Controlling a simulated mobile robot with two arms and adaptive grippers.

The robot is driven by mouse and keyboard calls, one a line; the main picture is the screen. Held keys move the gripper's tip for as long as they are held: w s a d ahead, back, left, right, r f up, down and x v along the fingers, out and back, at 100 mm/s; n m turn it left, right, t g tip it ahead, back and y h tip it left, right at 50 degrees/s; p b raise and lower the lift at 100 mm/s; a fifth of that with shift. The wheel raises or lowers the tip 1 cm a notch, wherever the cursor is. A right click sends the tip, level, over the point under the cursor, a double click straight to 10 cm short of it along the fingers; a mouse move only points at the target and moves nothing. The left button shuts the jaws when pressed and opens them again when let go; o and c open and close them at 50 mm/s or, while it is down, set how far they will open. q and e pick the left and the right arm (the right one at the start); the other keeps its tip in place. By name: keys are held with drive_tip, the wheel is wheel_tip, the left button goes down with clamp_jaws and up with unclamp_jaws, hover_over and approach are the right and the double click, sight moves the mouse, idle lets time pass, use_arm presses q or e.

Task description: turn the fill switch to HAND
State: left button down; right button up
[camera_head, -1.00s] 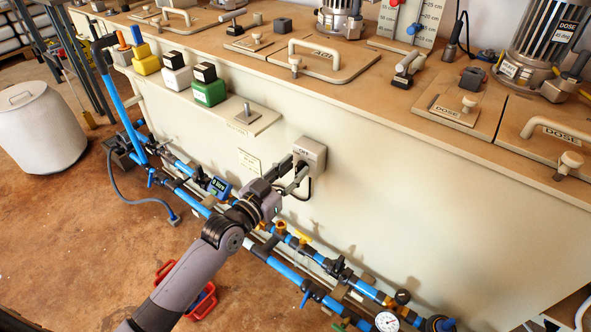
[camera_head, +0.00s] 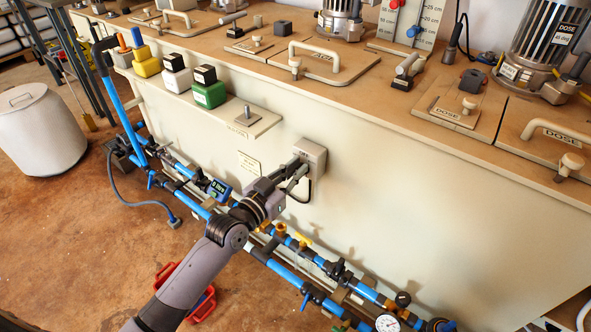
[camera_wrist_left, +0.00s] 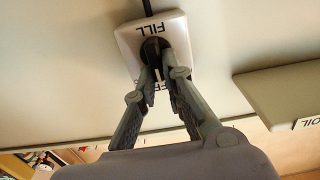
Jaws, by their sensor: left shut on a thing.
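The fill switch box (camera_head: 311,154) is a small pale box on the cream tank wall. It also shows in the left wrist view (camera_wrist_left: 127,40), where the word FILL is upside down and another label is partly covered by the fingers. Its dark round knob (camera_wrist_left: 153,48) sits between my fingertips. My left gripper (camera_head: 298,168), also in the left wrist view (camera_wrist_left: 159,62), is shut on the knob. The knob's pointer and the HAND mark cannot be made out. My right gripper is not in view.
Blue pipes (camera_head: 290,279) with valves and a gauge (camera_head: 387,322) run low along the wall. A shelf (camera_head: 262,124) with coloured bottles juts out to the left of the box. A black cable hangs under the box.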

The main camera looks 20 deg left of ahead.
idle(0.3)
use_arm(q)
drive_tip(key=n+p, duration=0.2)
drive_tip(key=n, duration=0.1)
drive_tip(key=shift+w+a+r, duration=0.1)
drive_tip(key=shift+a, duration=0.15)
drive_tip(key=shift+w+a+f+n+p, duration=0.15)
drive_tip(key=shift+n+p, duration=0.15)
drive_tip(key=shift+n, duration=0.85)
drive_tip(key=shift+s+a+f+n+p, duration=0.1)
drive_tip(key=shift+n+p, duration=0.15)
drive_tip(key=shift+n, duration=0.85)
drive_tip(key=shift+w+a+f+n+p, duration=0.15)
drive_tip(key=shift+n+p, duration=0.15)
drive_tip(key=shift+n, duration=0.85)
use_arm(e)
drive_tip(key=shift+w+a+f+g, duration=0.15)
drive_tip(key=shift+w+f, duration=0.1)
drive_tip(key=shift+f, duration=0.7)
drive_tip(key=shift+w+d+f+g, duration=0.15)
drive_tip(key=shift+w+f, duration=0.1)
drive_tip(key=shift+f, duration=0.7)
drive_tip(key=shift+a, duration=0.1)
use_arm(q)
drive_tip(key=c, duration=1.7)
unclamp_jaws()
